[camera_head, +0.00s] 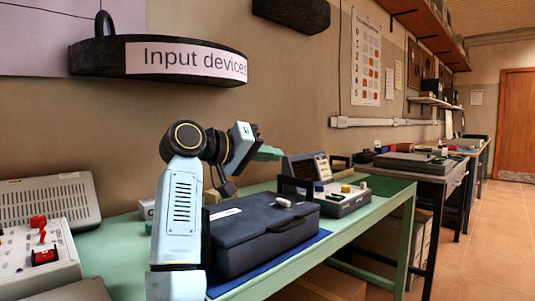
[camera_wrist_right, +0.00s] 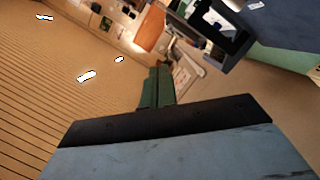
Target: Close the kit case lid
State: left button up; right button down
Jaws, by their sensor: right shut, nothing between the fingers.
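The kit case (camera_head: 262,240) is a dark blue-grey box on a blue mat (camera_head: 270,267) on the green table. Its lid (camera_head: 250,215) lies down flat over the base, with no clear gap visible from here. A small pale block shows at the lid's far right. My right gripper (camera_head: 267,153) is above and behind the case, apart from it. Its green fingers are shut together and empty, as the right wrist view (camera_wrist_right: 157,87) also shows. My right arm hides the case's left end. My left gripper is not in view.
A control box with red switches (camera_head: 40,257) stands at the left on the green table (camera_head: 112,250). Instruments (camera_head: 341,199) stand behind the case at the right. An "Input devices" sign (camera_head: 185,58) hangs above. Open floor (camera_head: 490,235) lies at the right.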

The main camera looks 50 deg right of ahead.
jog(key=shift+s+a+f+m+t, duration=0.1)
jog(key=shift+s+f+m+t, duration=0.1)
jog(key=shift+s+f+m, duration=0.5)
jog(key=shift+s+a+f+m+t, duration=0.1)
jog(key=shift+s+f+m+t, duration=0.15)
jog(key=shift+s+f, duration=0.65)
jog(key=shift+w+f, duration=0.15)
